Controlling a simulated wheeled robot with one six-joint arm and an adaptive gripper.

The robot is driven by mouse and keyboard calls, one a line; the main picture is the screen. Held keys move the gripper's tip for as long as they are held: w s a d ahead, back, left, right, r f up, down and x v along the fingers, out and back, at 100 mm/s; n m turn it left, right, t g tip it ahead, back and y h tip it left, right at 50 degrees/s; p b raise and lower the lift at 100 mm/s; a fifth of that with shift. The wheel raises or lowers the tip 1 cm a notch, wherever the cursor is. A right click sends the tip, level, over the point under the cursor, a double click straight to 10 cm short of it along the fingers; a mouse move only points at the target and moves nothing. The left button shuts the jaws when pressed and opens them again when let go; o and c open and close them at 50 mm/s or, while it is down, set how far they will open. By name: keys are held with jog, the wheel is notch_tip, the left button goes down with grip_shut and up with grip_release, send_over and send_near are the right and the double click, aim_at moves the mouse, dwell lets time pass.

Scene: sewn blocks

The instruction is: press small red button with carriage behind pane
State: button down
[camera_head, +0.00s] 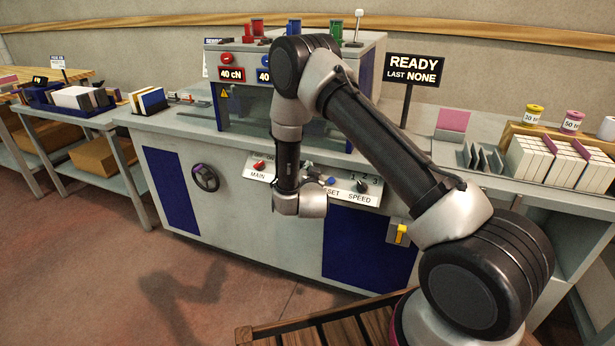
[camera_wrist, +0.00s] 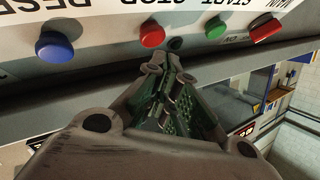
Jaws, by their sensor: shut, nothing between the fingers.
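In the wrist view the control panel (camera_wrist: 105,12) is upside down. A small red button (camera_wrist: 152,34) stands out from it at the STOP label, between a blue button (camera_wrist: 54,46) on the left and a green button (camera_wrist: 215,28) on the right. My gripper (camera_wrist: 168,62) is shut and empty, its tips pointing at the panel just below and right of the red button. A gap or contact cannot be told. In the head view my arm hides the middle of the panel (camera_head: 346,194).
A red MAIN switch (camera_head: 260,164) and a SPEED knob (camera_head: 362,186) flank the arm on the panel. A handwheel (camera_head: 205,177) and a yellow switch (camera_head: 401,233) sit on the front. A sign (camera_head: 414,69) reads READY, LAST NONE. A wooden slatted surface (camera_head: 330,328) is in front.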

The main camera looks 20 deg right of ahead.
jog(key=shift+s+a+r, duration=0.3)
jog(key=shift+s+r, duration=0.15)
jog(key=shift+r, duration=0.2)
jog(key=shift+s+a+r, duration=0.35)
jog(key=shift+s+r, duration=0.05)
jog(key=shift+r, duration=0.2)
jog(key=shift+s+a+r, duration=0.3)
jog(key=shift+s+r, duration=0.15)
jog(key=shift+r, duration=0.2)
jog(key=s+a+f+n+g+y, duration=0.35)
jog(key=s+f+g, duration=0.5)
jog(key=f, duration=0.35)
jog(key=s+r+n+g, duration=0.2)
jog(key=s+r+g, duration=0.2)
jog(key=s, duration=0.3)
jog(key=s+d+r, duration=0.6)
jog(key=s+r, duration=0.3)
jog(key=r, duration=0.2)
jog(key=s+d+r+n, duration=0.1)
jog(key=s+d+r, duration=0.5)
jog(key=s+r, duration=0.3)
jog(key=s+d+r, duration=0.6)
jog(key=s+r, duration=0.3)
jog(key=r, duration=0.5)
jog(key=shift+d+r+t, duration=0.15)
jog(key=shift+r+t, duration=0.2)
jog(key=shift+t, duration=0.1)
